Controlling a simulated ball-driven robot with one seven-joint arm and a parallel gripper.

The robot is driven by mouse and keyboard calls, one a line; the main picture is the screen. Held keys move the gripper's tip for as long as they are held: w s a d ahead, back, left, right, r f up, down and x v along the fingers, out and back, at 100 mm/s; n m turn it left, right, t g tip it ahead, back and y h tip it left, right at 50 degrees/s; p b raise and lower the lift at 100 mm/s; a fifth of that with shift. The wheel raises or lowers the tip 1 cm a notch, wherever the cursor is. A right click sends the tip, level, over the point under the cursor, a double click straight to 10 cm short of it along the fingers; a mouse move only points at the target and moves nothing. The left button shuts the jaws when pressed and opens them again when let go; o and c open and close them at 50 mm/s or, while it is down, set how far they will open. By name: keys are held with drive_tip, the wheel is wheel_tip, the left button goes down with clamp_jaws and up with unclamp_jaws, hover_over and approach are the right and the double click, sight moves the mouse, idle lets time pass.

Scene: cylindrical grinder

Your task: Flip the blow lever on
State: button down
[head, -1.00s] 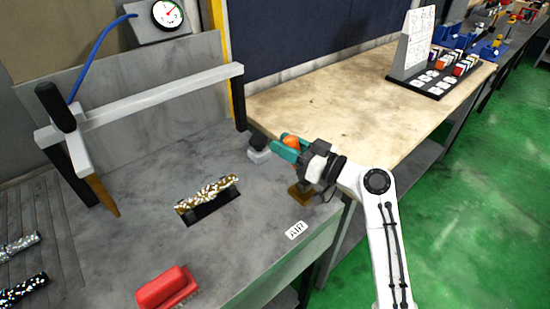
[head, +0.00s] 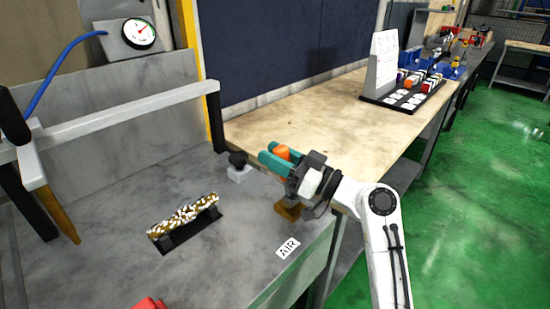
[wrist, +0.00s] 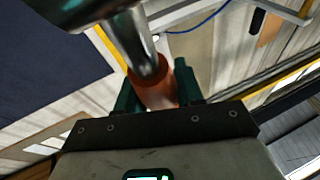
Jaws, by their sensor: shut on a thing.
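The blow lever has an orange grip (head: 283,152) at its top and a brass-coloured base (head: 288,208) on the grey machine top, beside a white AIR label (head: 288,247). My gripper (head: 276,157), with teal fingers, is shut on the orange grip. In the wrist view the orange grip (wrist: 155,90) lies between the two teal fingers, and a shiny metal rod (wrist: 130,38) runs into it. My gripper and wrist hide most of the lever between grip and base in the head view.
A black knob on a white block (head: 238,166) stands just left of my fingers. A speckled workpiece (head: 183,215) lies in a dark holder further left. A gauge (head: 139,33) with a blue hose is at the back. The wooden bench (head: 300,115) behind is largely clear.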

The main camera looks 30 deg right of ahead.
drive_tip(key=c, duration=0.8)
unclamp_jaws()
drive_tip(key=shift+s+d+f, duration=0.1)
drive_tip(key=shift+s+d, duration=0.05)
drive_tip(key=shift+s, duration=0.05)
drive_tip(key=s+d+b, duration=0.2)
drive_tip(key=s+d, duration=0.6)
drive_tip(key=s, duration=0.4)
drive_tip(key=shift+f+b, duration=0.25)
drive_tip(key=shift+b, duration=0.05)
drive_tip(key=shift+d, duration=0.1)
